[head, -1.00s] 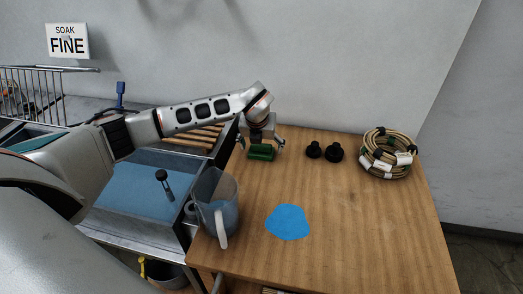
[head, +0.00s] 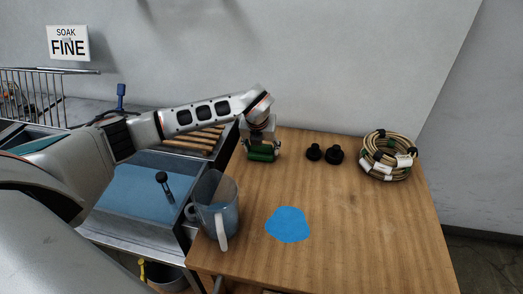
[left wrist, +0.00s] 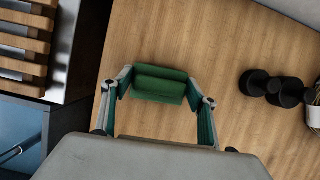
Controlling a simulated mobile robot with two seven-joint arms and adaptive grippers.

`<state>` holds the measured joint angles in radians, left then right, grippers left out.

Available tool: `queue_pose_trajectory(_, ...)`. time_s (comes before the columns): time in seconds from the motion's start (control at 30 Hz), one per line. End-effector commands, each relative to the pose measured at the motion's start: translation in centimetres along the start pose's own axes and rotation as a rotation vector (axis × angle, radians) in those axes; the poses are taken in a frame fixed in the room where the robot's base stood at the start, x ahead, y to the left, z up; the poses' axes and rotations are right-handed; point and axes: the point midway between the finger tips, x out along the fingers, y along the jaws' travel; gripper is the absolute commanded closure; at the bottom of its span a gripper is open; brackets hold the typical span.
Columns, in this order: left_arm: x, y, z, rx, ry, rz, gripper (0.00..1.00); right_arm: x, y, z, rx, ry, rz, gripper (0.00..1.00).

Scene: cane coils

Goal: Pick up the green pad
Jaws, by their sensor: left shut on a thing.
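The green pad (head: 262,153) is at the back left of the wooden table. In the left wrist view the green pad (left wrist: 159,86) lies between the two fingers. My left gripper (head: 263,150) is shut on it from above, with a finger at each end of the pad. The left gripper also shows in the left wrist view (left wrist: 160,90). I cannot tell whether the pad still touches the table. My right gripper is not in view.
A clear jug (head: 216,208) stands at the table's left edge, near a blue patch (head: 288,224). Two black knobs (head: 334,154) and a cane coil (head: 388,155) lie to the right. A blue-filled sink (head: 135,190) is left of the table. The table's front right is clear.

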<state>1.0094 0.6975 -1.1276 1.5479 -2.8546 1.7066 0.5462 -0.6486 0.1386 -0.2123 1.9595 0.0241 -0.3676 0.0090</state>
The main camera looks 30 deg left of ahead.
Motion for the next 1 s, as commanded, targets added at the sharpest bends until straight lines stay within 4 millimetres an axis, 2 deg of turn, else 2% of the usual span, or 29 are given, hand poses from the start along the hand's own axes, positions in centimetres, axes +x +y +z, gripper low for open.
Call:
queue_pose_trajectory(0.27,-3.9,0.0,1.8,0.001,-0.006,-0.001,0.64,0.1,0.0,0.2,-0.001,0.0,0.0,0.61)
queue_pose_trajectory(0.7,-12.6,0.0,5.3,0.0,-0.005,-0.002,0.64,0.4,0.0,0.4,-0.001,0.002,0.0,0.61)
queue_pose_trajectory(1.0,-16.5,0.0,6.9,0.001,-0.003,-0.001,0.64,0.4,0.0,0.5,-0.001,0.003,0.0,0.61)
